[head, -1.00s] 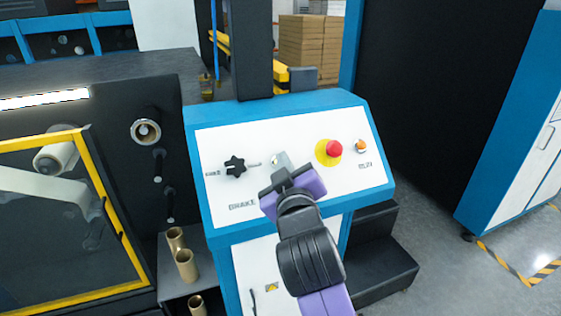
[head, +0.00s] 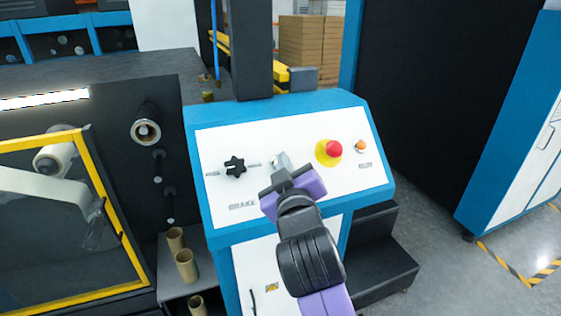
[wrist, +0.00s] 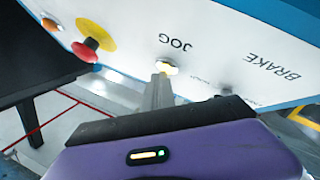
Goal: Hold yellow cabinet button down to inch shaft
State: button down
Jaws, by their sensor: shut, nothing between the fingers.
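In the head view my gripper (head: 281,161) covers most of this button. My gripper is shut and empty, with its narrow fingertips (wrist: 159,90) at the button's lower edge in the wrist view. The tips look to be on the button or very close to it. I cannot tell whether the button is pressed in. A shaft end with a core (head: 145,132) shows on the dark machine to the left.
A black star knob (head: 235,167) is left of my gripper. A red mushroom button (head: 333,149) on a yellow disc and an orange button (head: 361,146) are to the right. Cardboard cores (head: 186,265) stand at lower left. Dark steps (head: 385,250) stand beside the cabinet.

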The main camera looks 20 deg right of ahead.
jog(key=shift+r, duration=0.1)
jog(key=shift+s+r+p, duration=0.45)
jog(key=shift+s+p, duration=0.1)
jog(key=shift+p, duration=0.1)
jog(key=shift+s+r+p, duration=1.75)
jog(key=shift+r+p, duration=0.05)
